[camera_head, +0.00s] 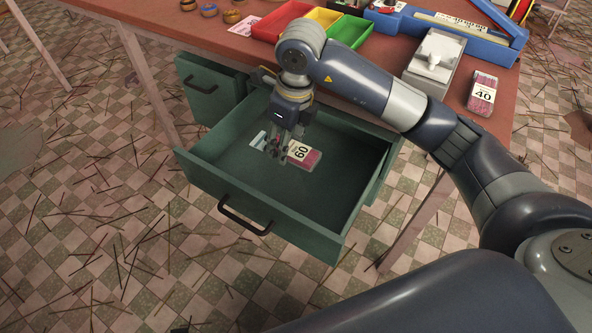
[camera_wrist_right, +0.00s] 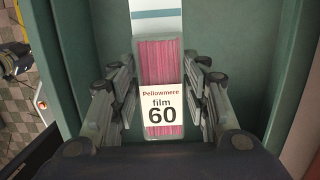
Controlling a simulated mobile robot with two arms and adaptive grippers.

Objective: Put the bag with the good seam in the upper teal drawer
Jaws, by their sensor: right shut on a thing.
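A clear bag of pink sticks (camera_head: 311,158) with a white label reading "60" is inside the open teal drawer (camera_head: 358,205). In the right wrist view the bag (camera_wrist_right: 160,65) reads "Pellowmere film 60", and a white strip with a teal line (camera_wrist_right: 158,15) lies beyond its far end. My right gripper (camera_head: 282,150) is shut on this bag, its fingers on both long sides. I cannot tell whether the bag touches the drawer floor. Another pink bag (camera_head: 482,93), labelled "40", lies on the table at the right.
Another teal drawer front (camera_head: 212,88) with a black handle is behind the open one. On the red-brown table (camera_head: 395,62) are red, yellow and green trays, a blue holder (camera_head: 450,35) and a grey box (camera_head: 434,60). Loose sticks litter the checkered floor.

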